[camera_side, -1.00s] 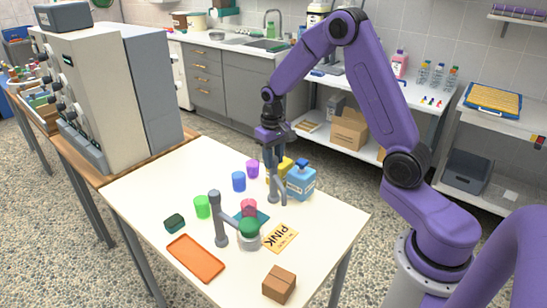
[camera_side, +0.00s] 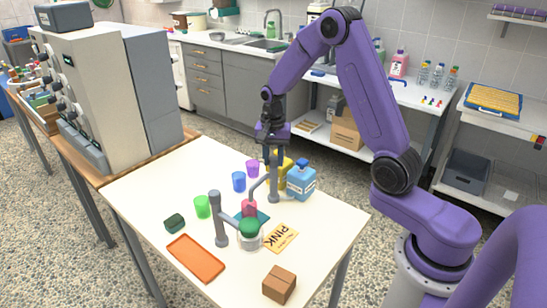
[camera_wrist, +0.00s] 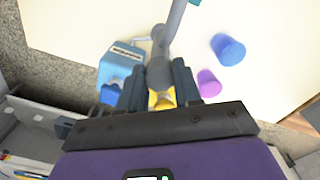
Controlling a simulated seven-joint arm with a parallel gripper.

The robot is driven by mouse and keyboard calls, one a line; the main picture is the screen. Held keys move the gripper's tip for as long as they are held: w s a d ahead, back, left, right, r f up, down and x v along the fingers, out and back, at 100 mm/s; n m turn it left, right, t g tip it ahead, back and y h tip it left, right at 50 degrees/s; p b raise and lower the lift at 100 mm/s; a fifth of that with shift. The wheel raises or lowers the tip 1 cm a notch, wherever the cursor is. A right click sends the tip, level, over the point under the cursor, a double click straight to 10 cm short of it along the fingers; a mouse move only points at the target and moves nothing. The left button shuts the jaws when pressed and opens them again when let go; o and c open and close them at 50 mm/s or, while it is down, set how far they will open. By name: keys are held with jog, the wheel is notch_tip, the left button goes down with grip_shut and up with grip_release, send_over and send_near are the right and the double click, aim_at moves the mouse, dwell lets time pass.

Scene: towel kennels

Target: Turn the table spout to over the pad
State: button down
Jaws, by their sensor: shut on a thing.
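The grey table spout (camera_side: 260,184) rises from its post at the back of the white table and bends forward and down to the left. Its outlet end is close to a pink cup (camera_side: 249,206) in the side view. The teal pad (camera_side: 262,216) lies under and around that cup, partly hidden. My gripper (camera_side: 272,158) is shut on the spout near its top. In the wrist view, the spout (camera_wrist: 159,72) sits between my dark fingers, and its arm runs up the picture. Whether the outlet is exactly over the pad I cannot tell.
A second grey post (camera_side: 218,218) and a green-lidded jar (camera_side: 250,236) are in front.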

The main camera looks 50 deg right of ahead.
jog(key=shift+m, duration=0.6)
jog(key=c, duration=0.8)
grip_release()
notch_tip(320, 180, up, 18)
jog(key=shift+w+f, duration=0.1)
jog(key=shift+f, duration=0.15)
jog(key=shift+a, duration=0.15)
